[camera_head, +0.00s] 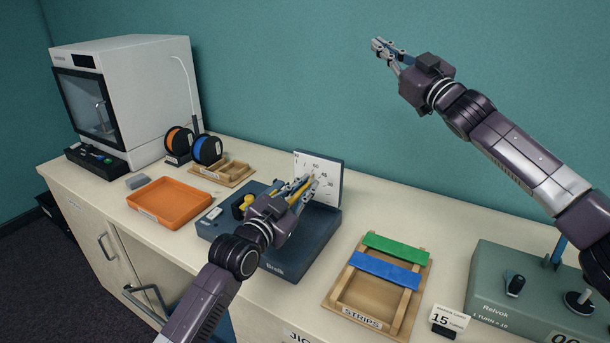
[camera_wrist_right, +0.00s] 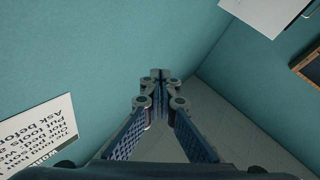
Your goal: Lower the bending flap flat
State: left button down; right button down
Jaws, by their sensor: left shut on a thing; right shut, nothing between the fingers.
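The bender, with a dark blue base (camera_head: 312,240), stands mid-bench with an upright white scale panel (camera_head: 322,178) at its back. My left gripper (camera_head: 304,186) is over the bender, in front of the scale, shut on a yellow part that I take for the bending flap. The gripper and wrist hide most of the flap, so its exact angle cannot be read. My right gripper (camera_head: 381,47) is raised high before the teal wall, shut and empty; its closed fingers also show in the right wrist view (camera_wrist_right: 161,78).
An orange tray (camera_head: 206,204) lies left of the bender. A wooden strips tray (camera_head: 338,301) with a green strip (camera_head: 397,248) and a blue strip (camera_head: 385,269) is at its right. A grey-green device (camera_head: 490,264) stands further right, a 3D printer (camera_head: 140,75) at the far left.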

pick_arm(q)
jog(key=shift+f, duration=0.15)
pick_arm(e)
jog(key=w+d+r+m+h, duration=0.2)
jog(key=w+d+m+h, duration=0.1)
jog(key=w+h, duration=0.2)
jog(key=n+g, duration=0.5)
jog(key=g, duration=1.2)
send_over(305, 188)
notch_tip(305, 188, down, 25)
jog(key=shift+f, duration=1.55)
